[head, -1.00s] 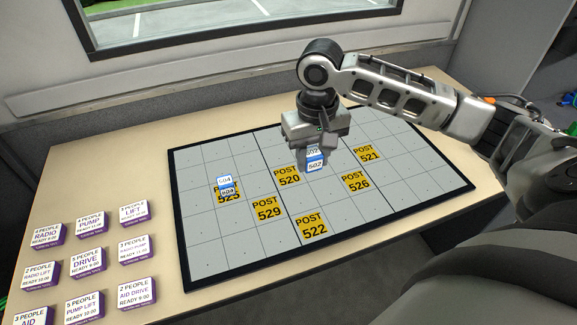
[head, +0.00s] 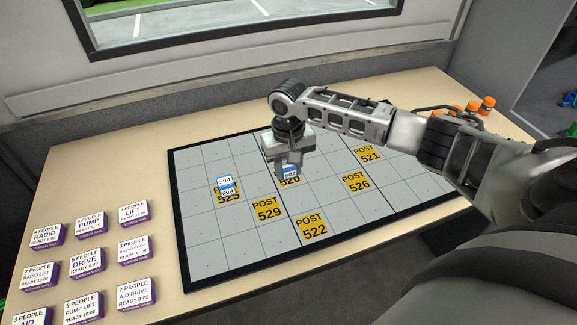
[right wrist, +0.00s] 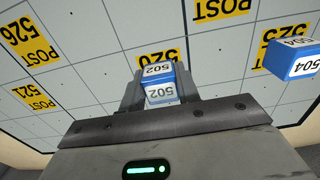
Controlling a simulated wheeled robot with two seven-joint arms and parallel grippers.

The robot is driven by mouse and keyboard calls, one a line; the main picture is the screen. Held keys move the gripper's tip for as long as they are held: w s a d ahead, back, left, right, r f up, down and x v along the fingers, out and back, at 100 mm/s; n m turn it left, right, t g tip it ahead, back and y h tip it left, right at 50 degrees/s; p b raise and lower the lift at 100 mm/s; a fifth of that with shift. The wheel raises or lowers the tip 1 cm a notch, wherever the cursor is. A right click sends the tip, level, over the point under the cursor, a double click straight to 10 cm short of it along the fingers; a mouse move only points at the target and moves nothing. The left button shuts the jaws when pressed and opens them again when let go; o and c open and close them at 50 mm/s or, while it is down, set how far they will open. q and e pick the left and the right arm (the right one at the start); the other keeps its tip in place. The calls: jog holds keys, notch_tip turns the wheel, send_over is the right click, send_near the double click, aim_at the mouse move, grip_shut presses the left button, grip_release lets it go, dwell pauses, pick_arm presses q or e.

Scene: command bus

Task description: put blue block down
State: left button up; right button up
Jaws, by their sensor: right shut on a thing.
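My right gripper (head: 288,166) is shut on the blue block (head: 289,173) marked 502, over the POST 520 square of the grey grid board (head: 225,250). In the right wrist view the 502 block (right wrist: 158,83) sits between the fingers (right wrist: 160,90), beside the yellow POST 520 label (right wrist: 158,57). I cannot tell whether the block touches the board. My left gripper is not in view.
Other yellow labels on the board are POST 529 (head: 265,210), POST 522 (head: 312,226), POST 526 (head: 355,182) and POST 521 (head: 369,153). Several white and purple cards (head: 88,262) lie at the left. Orange-capped items (head: 487,104) stand at the back right.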

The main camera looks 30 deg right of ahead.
jog(key=o, duration=1)
jog(key=shift+f, duration=0.1)
jog(key=shift+c, duration=0.2)
notch_tip(320, 180, up, 12)
jog(key=shift+r, duration=0.2)
